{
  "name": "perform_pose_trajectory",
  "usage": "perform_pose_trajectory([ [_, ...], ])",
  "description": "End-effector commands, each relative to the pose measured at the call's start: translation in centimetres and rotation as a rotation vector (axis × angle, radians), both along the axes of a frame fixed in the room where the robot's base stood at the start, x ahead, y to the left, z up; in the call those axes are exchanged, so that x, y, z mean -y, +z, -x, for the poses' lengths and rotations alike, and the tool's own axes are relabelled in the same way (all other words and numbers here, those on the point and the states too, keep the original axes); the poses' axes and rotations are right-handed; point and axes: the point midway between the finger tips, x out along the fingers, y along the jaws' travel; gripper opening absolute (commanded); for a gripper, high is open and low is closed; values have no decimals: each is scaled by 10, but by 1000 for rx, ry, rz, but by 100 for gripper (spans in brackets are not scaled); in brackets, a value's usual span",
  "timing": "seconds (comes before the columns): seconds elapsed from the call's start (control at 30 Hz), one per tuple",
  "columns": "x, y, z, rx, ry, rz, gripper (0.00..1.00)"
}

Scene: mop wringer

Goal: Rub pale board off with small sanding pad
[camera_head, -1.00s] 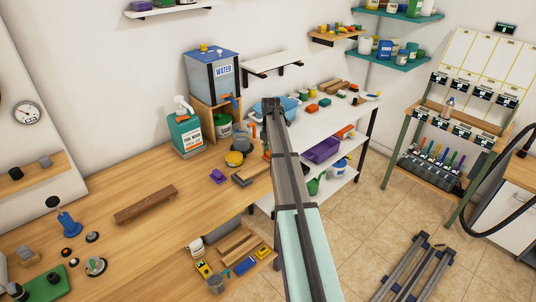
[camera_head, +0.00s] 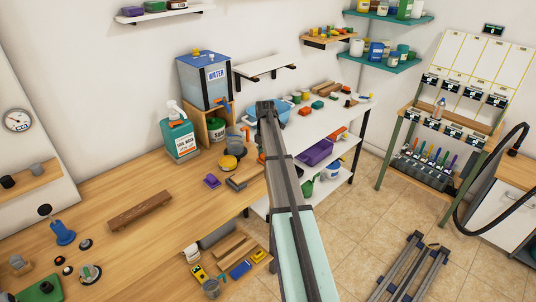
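Two light wooden boards (camera_head: 232,246) lie on a low shelf below the workbench; I cannot tell whether one is the pale board. Small coloured blocks, a red one (camera_head: 303,111) and a green one (camera_head: 317,104), lie on the white table. I cannot tell which thing is the small sanding pad. My arm reaches up the middle of the view and ends in a dark joint in front of a blue basin (camera_head: 284,108). My gripper does not show clearly; it seems hidden beyond my arm.
The wooden workbench (camera_head: 180,188) holds a dark brown plank (camera_head: 140,209), a green jug (camera_head: 180,139) and a blue water tank (camera_head: 204,82). A grey trestle (camera_head: 412,268) lies on the tiled floor at right.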

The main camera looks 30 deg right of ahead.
Motion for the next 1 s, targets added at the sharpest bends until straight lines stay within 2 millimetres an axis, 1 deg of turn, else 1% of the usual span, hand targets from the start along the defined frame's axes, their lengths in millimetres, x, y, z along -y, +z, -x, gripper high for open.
perform_pose_trajectory([
  [0.27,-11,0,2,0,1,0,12],
  [0.5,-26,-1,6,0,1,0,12],
  [0.77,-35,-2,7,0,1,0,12],
  [1.0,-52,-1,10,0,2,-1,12],
])
